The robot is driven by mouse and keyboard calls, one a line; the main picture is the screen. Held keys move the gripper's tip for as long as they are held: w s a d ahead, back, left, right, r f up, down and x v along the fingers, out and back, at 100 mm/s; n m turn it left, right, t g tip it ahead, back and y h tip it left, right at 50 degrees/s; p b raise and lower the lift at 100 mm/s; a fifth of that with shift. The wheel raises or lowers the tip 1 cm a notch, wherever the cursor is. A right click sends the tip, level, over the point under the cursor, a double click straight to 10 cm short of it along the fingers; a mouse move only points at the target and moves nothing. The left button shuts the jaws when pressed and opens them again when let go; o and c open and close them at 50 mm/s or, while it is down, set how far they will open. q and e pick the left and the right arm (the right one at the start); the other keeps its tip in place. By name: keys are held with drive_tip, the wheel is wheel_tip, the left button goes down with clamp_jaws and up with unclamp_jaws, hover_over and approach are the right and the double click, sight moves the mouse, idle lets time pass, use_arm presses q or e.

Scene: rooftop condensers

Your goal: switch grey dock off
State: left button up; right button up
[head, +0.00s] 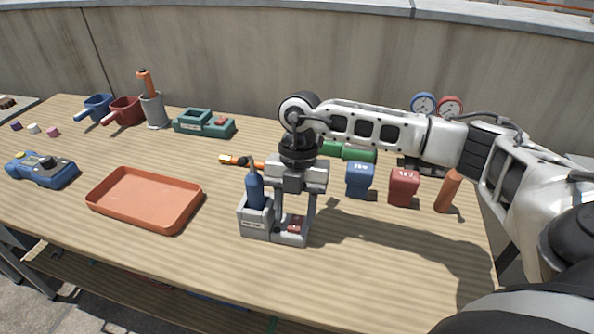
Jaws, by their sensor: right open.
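The grey dock (256,228) stands near the middle of the table's front half. A dark blue tool (255,190) stands upright in its left part. A small red switch (294,226) is on the dock's low right part; I cannot tell its position. My right gripper (294,218) points straight down over this right part, open, with one finger on each side of the switch as seen here. I cannot tell whether the fingers touch the dock. My left gripper is not in view.
An orange tray (145,202) lies left of the dock. A green dock (204,124) stands farther back. A blue block (360,178), a red block (403,188) and an orange cylinder (448,190) stand to the right. The front right table is clear.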

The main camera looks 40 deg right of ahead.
drive_tip(key=v, duration=1.4)
drive_tip(key=shift+r, duration=0.2)
drive_tip(key=shift+f, duration=0.1)
